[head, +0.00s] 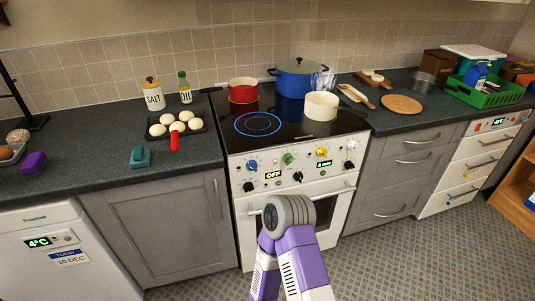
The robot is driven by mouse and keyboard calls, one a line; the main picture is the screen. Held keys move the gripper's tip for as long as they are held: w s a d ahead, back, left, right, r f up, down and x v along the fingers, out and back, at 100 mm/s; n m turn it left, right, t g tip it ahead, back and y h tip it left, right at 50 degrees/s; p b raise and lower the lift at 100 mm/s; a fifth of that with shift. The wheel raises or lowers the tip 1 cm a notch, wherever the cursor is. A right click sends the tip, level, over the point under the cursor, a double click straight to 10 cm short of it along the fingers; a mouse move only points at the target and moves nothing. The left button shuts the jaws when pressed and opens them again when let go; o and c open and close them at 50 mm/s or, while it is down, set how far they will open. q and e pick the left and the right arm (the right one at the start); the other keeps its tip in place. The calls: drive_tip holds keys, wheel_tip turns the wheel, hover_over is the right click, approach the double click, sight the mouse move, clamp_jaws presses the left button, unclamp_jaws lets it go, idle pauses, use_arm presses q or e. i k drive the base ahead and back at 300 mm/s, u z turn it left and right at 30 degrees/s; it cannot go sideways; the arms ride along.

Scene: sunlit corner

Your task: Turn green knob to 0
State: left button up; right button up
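The green knob (288,158) is on the white front panel of the cooker (310,172), between a blue knob (252,165) on its left and a yellow knob (321,152) on its right. Its pointer and scale marks are too small to read. No gripper fingers show in the head view, and nothing touches the green knob. A purple, white and grey part of my own body rises in front of the oven door, below the knob.
Black knobs (297,177) sit lower on the panel, beside an OFF display (273,174). A blue ring (257,124) shows on the hob. A red pot (243,90), blue pot (299,78) and cream pot (321,106) stand there. The floor (400,255) at right is clear.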

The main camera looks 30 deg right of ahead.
sight(289, 158)
drive_tip(key=z, duration=0.5)
drive_tip(key=i, duration=0.85)
drive_tip(key=z, duration=0.75)
